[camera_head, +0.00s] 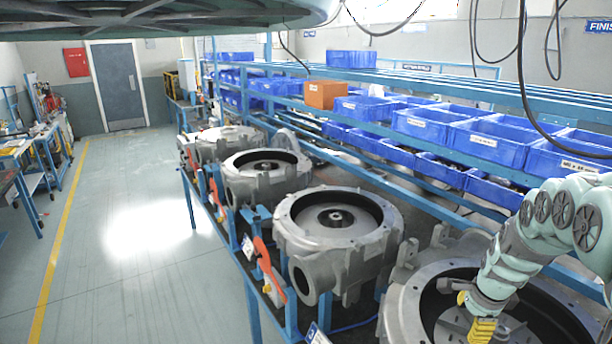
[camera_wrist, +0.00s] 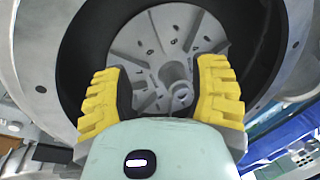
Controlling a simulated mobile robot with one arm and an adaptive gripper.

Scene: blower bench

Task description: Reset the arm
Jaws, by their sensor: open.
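My gripper (camera_head: 482,330) is at the lower right of the head view, at the end of my pale green arm. It is over the nearest grey blower housing (camera_head: 400,312). In the wrist view, the two yellow fingers of my gripper (camera_wrist: 160,88) are spread apart with nothing between them. Beyond them is the round dark opening of the housing (camera_wrist: 30,60), with a grey bladed disc (camera_wrist: 150,40) and a central hub (camera_wrist: 176,76) inside. The head view cuts off part of the gripper and the near housing.
More blower housings (camera_head: 338,216) stand in a row along the blue bench. Blue bins (camera_head: 490,140) fill the rack behind, with an orange box (camera_head: 325,94) on it. Dark cables hang at the upper right. The floor (camera_head: 140,230) left of the bench is clear.

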